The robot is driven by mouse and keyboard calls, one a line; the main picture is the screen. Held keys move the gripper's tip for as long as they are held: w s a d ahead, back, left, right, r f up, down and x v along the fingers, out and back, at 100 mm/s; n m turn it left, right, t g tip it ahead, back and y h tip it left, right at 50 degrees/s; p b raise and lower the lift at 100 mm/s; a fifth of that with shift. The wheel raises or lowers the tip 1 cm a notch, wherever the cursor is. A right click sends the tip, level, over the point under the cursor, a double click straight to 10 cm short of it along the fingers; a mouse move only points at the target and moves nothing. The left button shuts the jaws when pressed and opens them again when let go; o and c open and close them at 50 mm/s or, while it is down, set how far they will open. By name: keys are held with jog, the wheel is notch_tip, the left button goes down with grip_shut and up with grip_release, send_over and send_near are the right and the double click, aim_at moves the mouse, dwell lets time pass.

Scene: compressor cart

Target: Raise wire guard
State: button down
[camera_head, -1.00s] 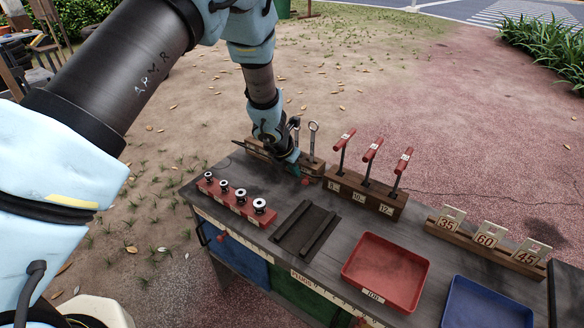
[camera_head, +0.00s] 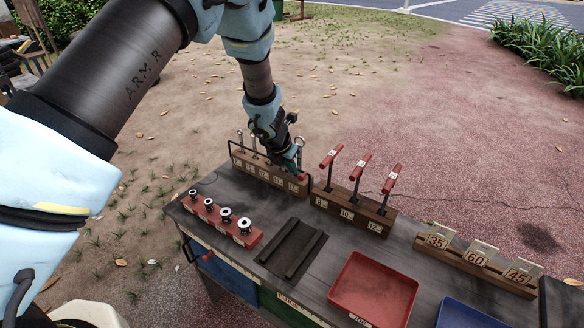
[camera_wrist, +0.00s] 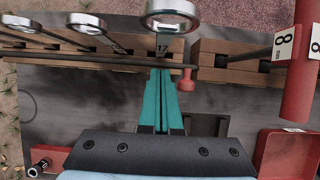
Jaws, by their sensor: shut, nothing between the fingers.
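The wire guard (camera_wrist: 90,64) is a thin dark rod running along the front of the wooden wrench rack (camera_head: 268,174). In the wrist view it passes at the tips of my gripper (camera_wrist: 161,72), and I cannot tell whether they touch. A red knob (camera_wrist: 187,80) stands at the rod's right end, just right of the fingertips. My gripper (camera_head: 297,165) is shut and empty, pointing down at the rack's right end. Steel ring-ended wrenches (camera_wrist: 172,14) stand in the rack. My arm hides part of the guard in the head view.
A rack of red T-handles (camera_head: 352,211) stands close to the right. In front are a red socket block (camera_head: 222,222), a dark grooved plate (camera_head: 292,248) and a red tray (camera_head: 372,292). Number plates (camera_head: 477,255) stand farther right. Ground behind the cart is open.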

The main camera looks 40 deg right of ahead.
jog(key=shift+w+d+r, duration=0.1)
jog(key=shift+d+r, duration=0.25)
jog(key=shift+d, duration=0.2)
jog(key=shift+r, duration=0.3)
jog(key=a+v, duration=0.1)
jog(key=v, duration=0.9)
jog(key=shift+f+p, duration=0.25)
jog(key=shift+p, duration=0.15)
jog(key=shift+a, duration=0.15)
